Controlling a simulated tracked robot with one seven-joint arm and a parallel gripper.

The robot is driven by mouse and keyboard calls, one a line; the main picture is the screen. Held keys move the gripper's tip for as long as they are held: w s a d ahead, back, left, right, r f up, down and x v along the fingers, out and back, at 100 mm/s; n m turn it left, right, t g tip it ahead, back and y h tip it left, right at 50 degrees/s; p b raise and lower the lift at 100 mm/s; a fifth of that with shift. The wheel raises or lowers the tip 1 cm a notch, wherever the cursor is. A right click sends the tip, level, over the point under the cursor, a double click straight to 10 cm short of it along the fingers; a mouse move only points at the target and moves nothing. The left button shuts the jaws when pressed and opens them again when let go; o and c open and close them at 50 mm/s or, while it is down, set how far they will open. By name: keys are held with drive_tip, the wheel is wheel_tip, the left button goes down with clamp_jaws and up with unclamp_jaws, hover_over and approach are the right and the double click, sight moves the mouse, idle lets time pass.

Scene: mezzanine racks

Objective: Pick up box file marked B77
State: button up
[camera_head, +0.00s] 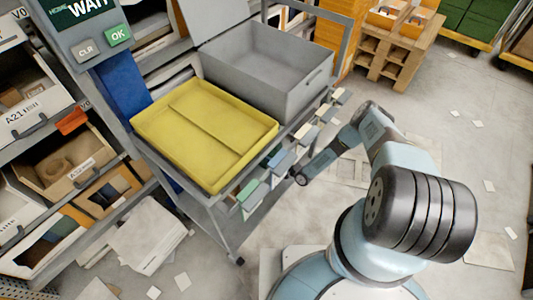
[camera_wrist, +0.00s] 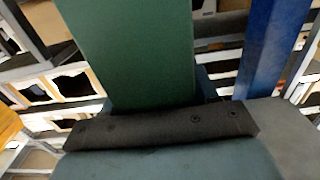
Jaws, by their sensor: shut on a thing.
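A tall dark green flat-sided thing, which looks like a box file (camera_wrist: 140,50), fills the upper middle of the wrist view. My gripper (camera_wrist: 160,128) is shut on it; a dark jaw pad crosses its lower part. No B77 mark is readable. In the head view my gripper (camera_head: 299,178) is at the trolley's front edge, beside a row of small coloured file-like pieces (camera_head: 283,160). One of these, a green one (camera_head: 252,196), is near the row's lower end. I cannot tell from the head view which piece is held.
The trolley carries a yellow tray (camera_head: 165,125) and a grey open bin (camera_head: 275,65). A blue post (camera_wrist: 268,50) stands close to the right of the held thing. Racks with bins (camera_head: 70,165) are at left. Papers litter the floor; the floor at right is mostly open.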

drive_tip(key=c, duration=0.6)
